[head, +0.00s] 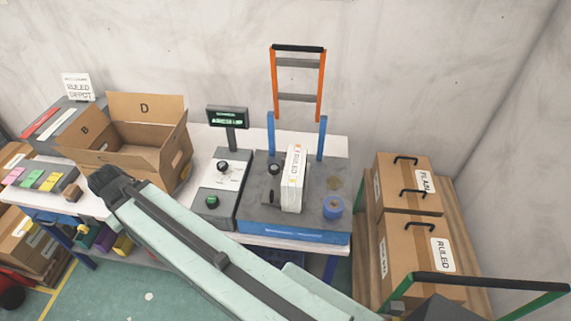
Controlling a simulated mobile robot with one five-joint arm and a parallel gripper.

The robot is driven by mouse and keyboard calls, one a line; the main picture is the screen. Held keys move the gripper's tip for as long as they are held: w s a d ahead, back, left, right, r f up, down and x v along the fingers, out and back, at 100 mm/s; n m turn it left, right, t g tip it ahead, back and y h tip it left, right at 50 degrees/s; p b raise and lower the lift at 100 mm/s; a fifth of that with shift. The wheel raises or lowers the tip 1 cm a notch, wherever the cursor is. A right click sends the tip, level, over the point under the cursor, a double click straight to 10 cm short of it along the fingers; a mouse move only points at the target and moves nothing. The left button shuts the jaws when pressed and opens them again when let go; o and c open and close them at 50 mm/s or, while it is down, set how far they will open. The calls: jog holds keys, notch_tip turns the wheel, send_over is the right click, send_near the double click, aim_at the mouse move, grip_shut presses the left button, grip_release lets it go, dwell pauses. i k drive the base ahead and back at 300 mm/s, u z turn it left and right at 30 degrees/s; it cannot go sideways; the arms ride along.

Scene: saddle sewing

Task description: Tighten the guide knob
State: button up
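A grey machine bed (262,212) with a blue front stands on the white bench. A dark round knob (275,169) sits on it, just left of an upright white block or booklet stack (294,180) marked RULED. I cannot tell for sure that this is the guide knob, or whether it is loose. A control box (228,182) to the left carries another black knob (223,167) and a green knob (212,201). My gripper (103,182) is the dark end of my arm, at the left by the open carton, well away from the knobs. Its fingers are not clear.
An open carton (150,107) marked D and B stands left of the control box. A small display (227,117) stands behind the box. A blue round item (333,207) lies on the bed's right. An orange frame (298,62) rises behind. Closed cartons (403,235) stand right.

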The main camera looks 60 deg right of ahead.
aim_at(274, 170)
jog(key=z, duration=0.5)
jog(key=k, duration=1)
jog(key=u, duration=0.65)
jog(key=i, duration=1.5)
